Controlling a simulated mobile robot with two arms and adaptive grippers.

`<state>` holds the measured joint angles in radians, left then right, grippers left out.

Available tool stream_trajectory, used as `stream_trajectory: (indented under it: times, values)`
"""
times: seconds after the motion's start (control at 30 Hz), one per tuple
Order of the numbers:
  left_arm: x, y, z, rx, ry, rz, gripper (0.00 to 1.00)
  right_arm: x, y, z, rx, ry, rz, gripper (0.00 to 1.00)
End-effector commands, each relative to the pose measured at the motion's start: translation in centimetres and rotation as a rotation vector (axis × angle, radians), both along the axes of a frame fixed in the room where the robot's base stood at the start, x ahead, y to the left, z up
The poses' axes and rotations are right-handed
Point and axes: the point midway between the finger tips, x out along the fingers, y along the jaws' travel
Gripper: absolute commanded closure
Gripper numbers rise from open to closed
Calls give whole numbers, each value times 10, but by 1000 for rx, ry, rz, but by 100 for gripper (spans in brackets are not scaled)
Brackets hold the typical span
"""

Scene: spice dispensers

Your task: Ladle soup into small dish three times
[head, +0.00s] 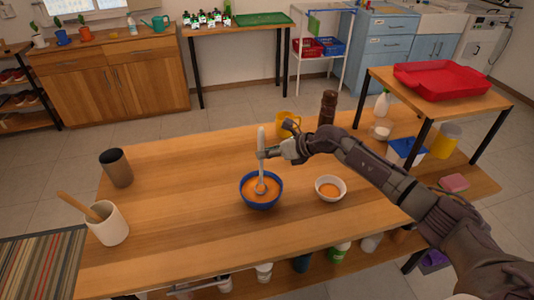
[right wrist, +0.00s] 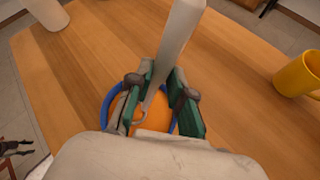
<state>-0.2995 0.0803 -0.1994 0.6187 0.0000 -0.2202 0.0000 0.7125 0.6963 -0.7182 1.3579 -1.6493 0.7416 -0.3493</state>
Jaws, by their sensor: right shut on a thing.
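A blue bowl (head: 261,204) of orange soup stands near the middle of the wooden table. A grey ladle (head: 262,138) stands nearly upright with its lower end in the soup. My right gripper (head: 267,154) is shut on the ladle's handle above the bowl. In the right wrist view the ladle (right wrist: 178,40) passes between the gripper fingers (right wrist: 160,100), with the blue rim and orange soup behind. A small white dish (head: 330,196) with orange soup in it stands to the right of the bowl. My left gripper is not in view.
A dark cup (head: 116,168) and a white crock (head: 108,224) with a wooden utensil stand at the left. A yellow mug (head: 286,125) and a brown bottle (head: 327,108) stand behind the bowl.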

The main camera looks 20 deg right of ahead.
Motion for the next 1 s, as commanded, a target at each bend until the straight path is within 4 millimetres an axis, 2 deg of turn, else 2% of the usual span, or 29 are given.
stream_trajectory:
  times: [0.03,0.7,0.77,1.0]
  values:
    - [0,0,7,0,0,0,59,0,0,8,0,0,0,100]
    - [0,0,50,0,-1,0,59,0,0,62,-1,-1,1,100]
    - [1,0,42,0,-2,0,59,-1,-6,55,-3,1,-2,100]
    - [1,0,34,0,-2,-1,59,-5,-25,55,-2,0,-1,100]
